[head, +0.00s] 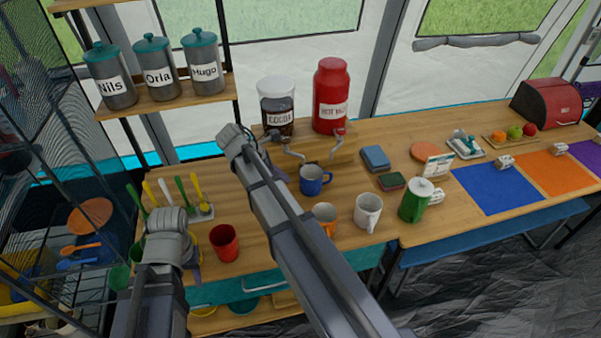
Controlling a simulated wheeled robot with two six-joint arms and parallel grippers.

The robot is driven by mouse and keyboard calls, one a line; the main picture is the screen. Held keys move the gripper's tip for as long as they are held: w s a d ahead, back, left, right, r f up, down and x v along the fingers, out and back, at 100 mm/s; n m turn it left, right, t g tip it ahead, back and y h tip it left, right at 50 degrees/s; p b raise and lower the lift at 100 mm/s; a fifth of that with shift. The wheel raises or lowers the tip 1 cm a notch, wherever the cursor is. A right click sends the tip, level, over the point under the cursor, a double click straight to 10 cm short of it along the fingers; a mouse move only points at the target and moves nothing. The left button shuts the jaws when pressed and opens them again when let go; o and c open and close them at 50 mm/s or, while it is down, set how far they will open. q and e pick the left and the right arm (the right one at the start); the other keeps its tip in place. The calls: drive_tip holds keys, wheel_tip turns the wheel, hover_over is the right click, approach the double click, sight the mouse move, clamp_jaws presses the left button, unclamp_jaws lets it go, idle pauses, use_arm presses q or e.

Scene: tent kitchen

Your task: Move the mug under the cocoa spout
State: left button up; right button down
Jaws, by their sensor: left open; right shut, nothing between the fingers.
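A blue mug (311,181) stands upright on the wooden counter, handle to the right, just in front of the cocoa dispenser (277,104). The cocoa spout (293,153) reaches out above and slightly left of the mug; I cannot tell whether the mug is exactly beneath it. My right gripper (266,160) is shut and empty, left of the blue mug and apart from it, mostly hidden by its own wrist. My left gripper (194,257) is open, low beside a red cup (224,243), and largely hidden by its wrist.
A red dispenser (331,98) stands right of the cocoa. An orange mug (325,216), white mug (368,212) and green mug (414,200) line the front edge. Colored spoons (181,191) stand at left. Canisters (157,68) sit on a shelf.

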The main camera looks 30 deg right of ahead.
drive_tip(key=d, duration=0.3)
drive_tip(key=s+d+f+b, duration=0.1)
drive_tip(key=d, duration=0.3)
drive_tip(key=s+d, duration=0.1)
drive_tip(key=d, duration=0.2)
drive_tip(key=shift+d+f+b, duration=0.25)
drive_tip(key=shift+d+b, duration=0.05)
drive_tip(key=shift+d, duration=0.05)
drive_tip(key=a, duration=0.3)
drive_tip(key=shift+w+a, duration=0.1)
drive_tip(key=shift+w, duration=0.25)
